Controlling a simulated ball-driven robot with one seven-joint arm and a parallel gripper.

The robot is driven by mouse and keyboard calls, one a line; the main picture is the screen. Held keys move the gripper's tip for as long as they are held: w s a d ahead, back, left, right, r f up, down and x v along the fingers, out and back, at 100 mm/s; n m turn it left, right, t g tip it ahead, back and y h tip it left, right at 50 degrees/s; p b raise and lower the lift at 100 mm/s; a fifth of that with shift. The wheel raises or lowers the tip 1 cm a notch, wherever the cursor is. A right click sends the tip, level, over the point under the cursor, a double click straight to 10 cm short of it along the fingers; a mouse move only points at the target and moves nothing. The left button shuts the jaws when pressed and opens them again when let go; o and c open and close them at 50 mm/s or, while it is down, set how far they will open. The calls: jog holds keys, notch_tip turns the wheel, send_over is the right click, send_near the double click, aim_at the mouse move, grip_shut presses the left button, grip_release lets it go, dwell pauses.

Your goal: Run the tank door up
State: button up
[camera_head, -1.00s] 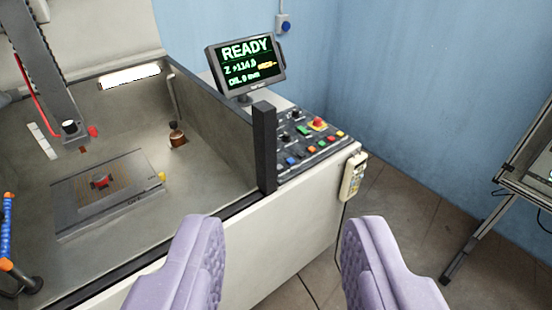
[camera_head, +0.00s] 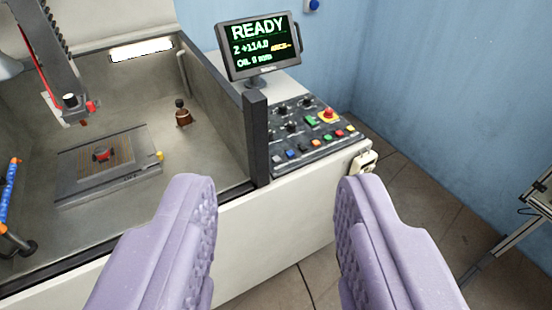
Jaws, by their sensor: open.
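The tank (camera_head: 226,190) is an open grey basin on the left, with its front low and its inside in plain view. A dark post (camera_head: 257,140) stands at its right front corner. The control panel (camera_head: 303,131) to the right of the post carries several coloured buttons, knobs and a red mushroom button (camera_head: 328,114). I cannot read the button labels, and no raised door panel shows. The monitor (camera_head: 259,46) behind the panel reads READY, Z +114.0. My gripper (camera_head: 275,215) is open and empty, its two lilac fingers apart in front of the tank's white front, below the panel.
Inside the tank are a work plate (camera_head: 120,170) with a small red part, a brown bottle (camera_head: 182,113) and the machine head (camera_head: 75,105). A pendant (camera_head: 362,163) hangs at the panel's right end. A framed stand (camera_head: 530,210) is at far right; floor between is free.

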grip_shut()
dwell(1.6)
